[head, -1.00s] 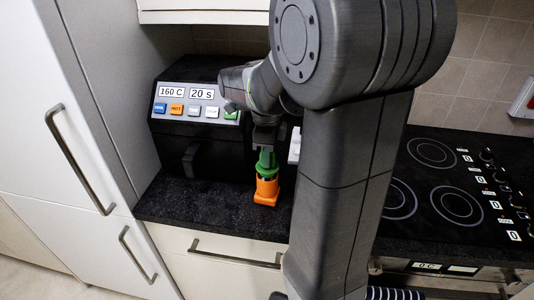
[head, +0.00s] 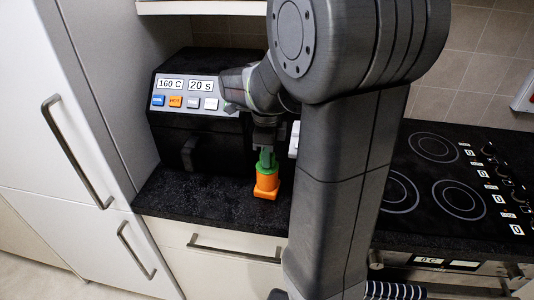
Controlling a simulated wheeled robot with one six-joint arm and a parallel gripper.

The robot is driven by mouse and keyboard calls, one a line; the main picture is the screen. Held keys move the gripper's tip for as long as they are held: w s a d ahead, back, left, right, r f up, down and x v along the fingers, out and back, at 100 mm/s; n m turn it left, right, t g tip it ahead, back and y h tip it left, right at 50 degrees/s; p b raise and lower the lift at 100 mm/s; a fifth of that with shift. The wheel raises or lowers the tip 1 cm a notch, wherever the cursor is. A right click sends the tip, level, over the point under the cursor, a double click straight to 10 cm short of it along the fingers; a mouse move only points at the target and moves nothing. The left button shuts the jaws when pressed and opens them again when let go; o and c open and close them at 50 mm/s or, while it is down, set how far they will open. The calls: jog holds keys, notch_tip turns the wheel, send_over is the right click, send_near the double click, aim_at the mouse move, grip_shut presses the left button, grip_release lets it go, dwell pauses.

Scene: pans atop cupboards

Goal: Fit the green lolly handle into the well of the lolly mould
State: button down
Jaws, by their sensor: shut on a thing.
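The orange lolly mould (head: 266,187) stands upright on the black worktop, near its front edge. The green lolly handle (head: 267,160) is upright at the mould's top, its lower part hidden by the orange wall. My gripper (head: 265,147) points down from above and is shut on the green handle. The fingertips are small and partly dark against the worktop. I cannot tell whether the handle is fully seated in the well.
A black appliance (head: 190,130) with coloured buttons and "160 C" and "20 s" displays stands behind left. A black hob (head: 440,185) lies to the right. My arm hides the worktop between. Clear worktop (head: 200,207) lies left of the mould.

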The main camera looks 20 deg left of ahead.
jog(key=c, duration=1.3)
grip_release()
jog(key=shift+o, duration=0.2)
notch_tip(320, 180, up, 14)
jog(key=shift+f, duration=0.1)
notch_tip(320, 180, down, 13)
jog(key=shift+f, duration=0.15)
